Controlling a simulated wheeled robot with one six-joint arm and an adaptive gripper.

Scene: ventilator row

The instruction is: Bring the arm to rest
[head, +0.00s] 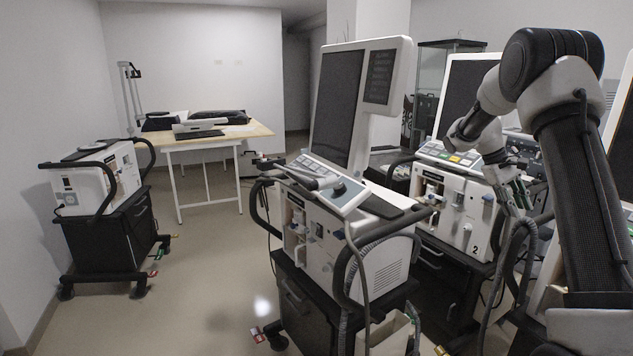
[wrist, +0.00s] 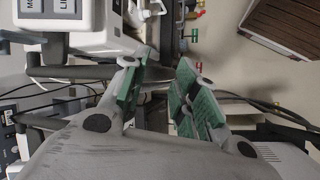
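My gripper (wrist: 162,72) shows in the wrist view with its two green-padded fingers apart. I see nothing held between them; a dark bar and cables show behind the gap. In the head view my arm (head: 580,160) rises at the right, bends at the top and reaches down and left, in front of the ventilator marked 2 (head: 455,215). I cannot tell from these frames whether the fingers touch anything.
A large ventilator (head: 385,255) with a tilted screen stands at centre, its hoses hanging down. Another ventilator cart (head: 110,215) stands at the left. A wooden-topped table (head: 250,132) stands at the back. Open floor (head: 205,265) lies between them. In the wrist view, cables (wrist: 270,105) run close by.

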